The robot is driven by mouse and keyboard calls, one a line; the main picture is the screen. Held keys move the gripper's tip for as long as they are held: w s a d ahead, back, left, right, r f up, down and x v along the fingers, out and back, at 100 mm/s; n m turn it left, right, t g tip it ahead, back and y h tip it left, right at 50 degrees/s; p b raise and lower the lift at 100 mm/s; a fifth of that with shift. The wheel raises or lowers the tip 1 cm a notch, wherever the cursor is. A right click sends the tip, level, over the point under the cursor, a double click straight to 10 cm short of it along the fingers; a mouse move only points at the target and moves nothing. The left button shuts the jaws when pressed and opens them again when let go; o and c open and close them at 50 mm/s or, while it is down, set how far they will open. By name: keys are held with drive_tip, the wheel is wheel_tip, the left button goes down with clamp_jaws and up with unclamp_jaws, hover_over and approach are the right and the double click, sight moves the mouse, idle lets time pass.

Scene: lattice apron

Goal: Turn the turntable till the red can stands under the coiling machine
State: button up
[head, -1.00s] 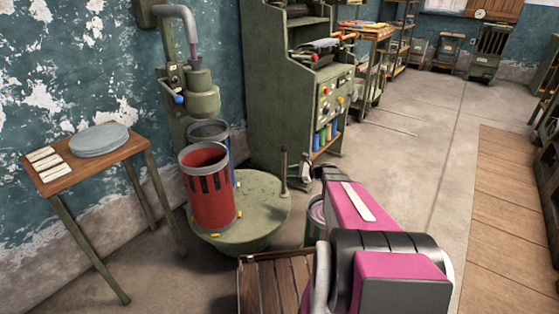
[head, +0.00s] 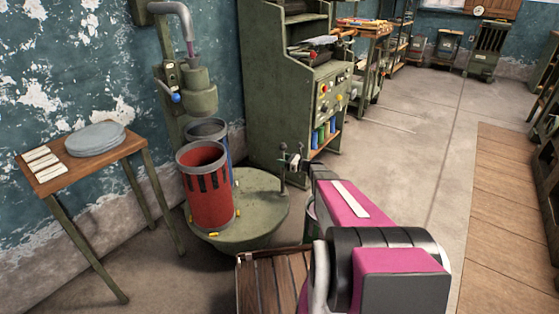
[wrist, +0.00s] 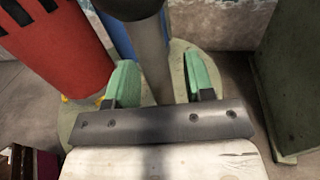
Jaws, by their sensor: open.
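The green round turntable (head: 255,215) carries the open red can (head: 208,195) at its front left. A blue can (head: 208,130) stands behind it, below the head of the green coiling machine (head: 200,95). An upright post (head: 283,165) rises from the turntable's right side. My gripper (head: 293,163) is at the post's upper part. In the wrist view my gripper (wrist: 161,78) is open, with the dark post (wrist: 155,50) between its two green fingers. Contact with the post cannot be told. The red can (wrist: 60,50) shows at upper left there.
A small table (head: 60,180) with grey discs and pale cards stands at left. A green control cabinet (head: 285,90) stands behind the turntable. A slatted wooden crate (head: 275,280) is at the front, below my arm.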

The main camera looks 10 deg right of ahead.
drive_tip(key=shift+x, duration=0.95)
clamp_jaws()
drive_tip(key=shift+s, duration=0.1)
